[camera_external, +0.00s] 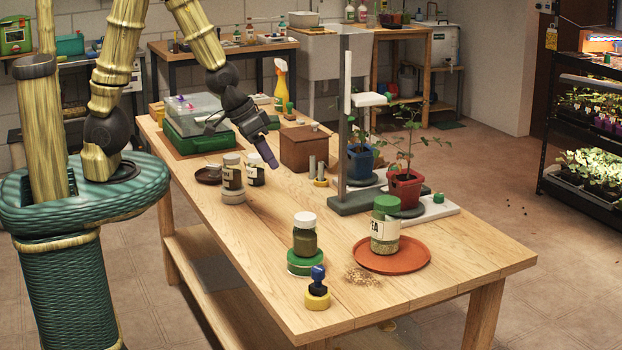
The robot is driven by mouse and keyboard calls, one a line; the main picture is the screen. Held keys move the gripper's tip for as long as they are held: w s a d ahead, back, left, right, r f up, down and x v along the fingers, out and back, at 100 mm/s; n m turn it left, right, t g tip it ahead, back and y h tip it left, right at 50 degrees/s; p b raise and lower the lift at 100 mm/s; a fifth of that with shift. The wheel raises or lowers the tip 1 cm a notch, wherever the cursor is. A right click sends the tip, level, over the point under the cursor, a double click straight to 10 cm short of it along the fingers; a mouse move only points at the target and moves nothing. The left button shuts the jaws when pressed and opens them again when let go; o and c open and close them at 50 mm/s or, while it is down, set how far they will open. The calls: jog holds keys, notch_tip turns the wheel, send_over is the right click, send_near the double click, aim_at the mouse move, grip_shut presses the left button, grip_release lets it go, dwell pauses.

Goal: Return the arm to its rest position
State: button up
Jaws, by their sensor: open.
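My gripper (268,154) hangs at the end of my arm above the left half of the wooden table (300,240). It points down and to the right, with nothing seen between its fingers. The fingers are small and dark here. Below and left of it stand a jar with a white lid (232,178) and a small dark jar (256,170). A brown wooden box (308,150) is just right of it. I cannot tell how much clearance there is to the box or the jars.
A green case (200,140) stands behind the gripper, near a yellow spray bottle (281,85). A grey stand (345,120) and potted plants (405,188) are to the right. A green-lidded jar (385,225) stands on an orange saucer (420,255).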

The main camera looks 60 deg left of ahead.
jog(key=s+a+r+g+y, duration=0.1)
jog(key=s+a+r, duration=0.1)
jog(key=a, duration=0.4)
jog(key=s+a+r+n+g+p, duration=0.1)
jog(key=s+a+r, duration=0.1)
jog(key=a, duration=0.5)
jog(key=shift+s+g+y, duration=0.3)
jog(key=shift+s+y, duration=0.1)
jog(key=shift+s, duration=0.45)
